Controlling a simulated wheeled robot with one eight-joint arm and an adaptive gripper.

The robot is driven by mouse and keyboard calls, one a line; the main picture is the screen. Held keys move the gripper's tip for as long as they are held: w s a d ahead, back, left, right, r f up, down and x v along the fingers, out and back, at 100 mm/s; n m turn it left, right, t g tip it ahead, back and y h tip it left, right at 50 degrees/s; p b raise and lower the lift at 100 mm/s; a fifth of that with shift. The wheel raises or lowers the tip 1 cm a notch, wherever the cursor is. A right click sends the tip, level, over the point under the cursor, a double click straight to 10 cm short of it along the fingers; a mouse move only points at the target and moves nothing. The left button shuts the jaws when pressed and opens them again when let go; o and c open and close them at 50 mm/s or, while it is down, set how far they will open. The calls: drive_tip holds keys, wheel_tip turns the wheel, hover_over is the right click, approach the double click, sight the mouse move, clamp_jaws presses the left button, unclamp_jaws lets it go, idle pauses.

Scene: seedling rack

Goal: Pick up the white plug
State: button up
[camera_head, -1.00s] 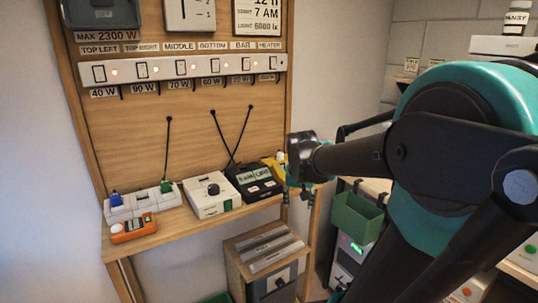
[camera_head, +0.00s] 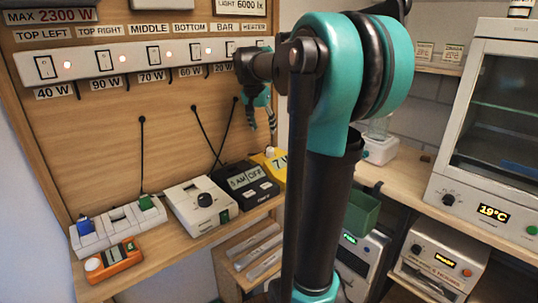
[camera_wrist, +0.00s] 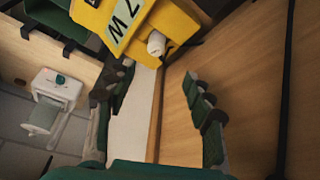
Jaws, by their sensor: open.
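A small white plug (camera_wrist: 157,43) sits on the face of a yellow meter (camera_wrist: 178,22), beside its display, in the wrist view. In the head view the yellow meter (camera_head: 276,172) stands at the right end of the wooden shelf, with the white plug (camera_head: 270,152) small at its top. My gripper (camera_wrist: 156,78) is open and empty; its two fingers are apart, with the plug beyond the fingertips. In the head view my gripper (camera_head: 262,120) hangs above the meter, in front of the panel, fingers pointing down.
Black cords hang on the wooden panel (camera_head: 165,125). A green bin (camera_head: 364,212) stands right.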

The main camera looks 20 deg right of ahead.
hover_over(270, 148)
drive_tip(key=s+a, duration=0.1)
drive_tip(key=a, duration=0.1)
wheel_tip(270, 148, down, 6)
drive_tip(key=shift+r, duration=0.2)
drive_tip(key=shift+s+d+x, duration=0.15)
drive_tip(key=shift+x, duration=1.15)
drive_tip(key=shift+s+d+x, duration=0.1)
drive_tip(key=shift+d+x, duration=0.05)
drive_tip(key=shift+x, duration=1.2)
clamp_jaws()
